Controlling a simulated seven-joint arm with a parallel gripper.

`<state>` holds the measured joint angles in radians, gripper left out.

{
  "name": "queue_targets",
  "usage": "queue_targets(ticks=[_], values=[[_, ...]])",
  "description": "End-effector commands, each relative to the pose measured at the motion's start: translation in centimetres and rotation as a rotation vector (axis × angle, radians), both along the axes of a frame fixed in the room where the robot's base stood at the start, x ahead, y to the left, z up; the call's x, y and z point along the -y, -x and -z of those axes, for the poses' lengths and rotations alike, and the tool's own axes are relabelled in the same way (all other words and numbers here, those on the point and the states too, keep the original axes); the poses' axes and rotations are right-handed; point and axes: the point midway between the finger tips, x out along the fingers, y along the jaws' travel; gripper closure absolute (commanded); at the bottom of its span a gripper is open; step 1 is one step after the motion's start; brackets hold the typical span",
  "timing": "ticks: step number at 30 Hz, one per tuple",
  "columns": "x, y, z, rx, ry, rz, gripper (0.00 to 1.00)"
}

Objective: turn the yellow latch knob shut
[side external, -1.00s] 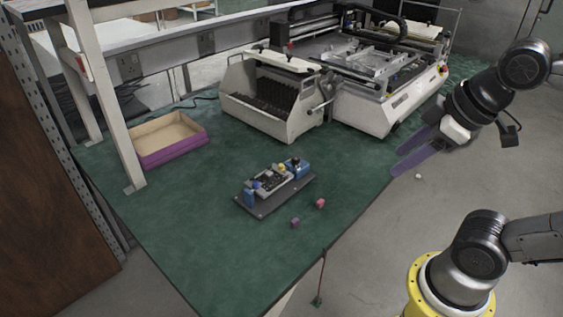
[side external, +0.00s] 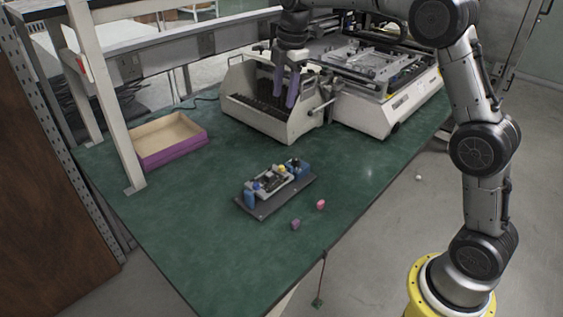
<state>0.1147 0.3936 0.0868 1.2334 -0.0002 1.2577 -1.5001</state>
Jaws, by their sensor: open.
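The yellow latch knob (side external: 282,168) is a small yellow spot on top of a small fixture (side external: 268,182) with blue end blocks and a pale middle part. The fixture sits on a dark base plate (side external: 262,211) on the green table. How far the knob is turned is too small to tell. My gripper (side external: 285,101) points down, with two purple fingers apart and nothing between them. It is above the table, higher in the picture than the fixture and apart from it, in front of the white machine.
A pink block (side external: 320,204) and a purple block (side external: 295,224) lie right of the base plate. A purple-sided open box (side external: 172,141) stands at left. White machines (side external: 270,95) fill the back of the green table (side external: 190,235). The front left of the table is clear.

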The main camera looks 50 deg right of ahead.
Motion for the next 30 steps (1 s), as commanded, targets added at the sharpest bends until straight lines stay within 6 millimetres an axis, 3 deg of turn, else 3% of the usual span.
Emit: queue_targets(ticks=[1,3,9,17,30], values=[[0.6,-1.3,2.2,-0.032,-0.003,0.005,0.48],[1.2,-2.5,4.7,-0.066,-0.008,0.015,0.48],[2.2,-3.4,10.2,-0.151,-0.02,0.033,0.48],[2.5,-3.2,12.8,-0.17,-0.023,0.039,0.48],[2.5,-3.2,21.1,-0.171,-0.024,0.039,0.48]])
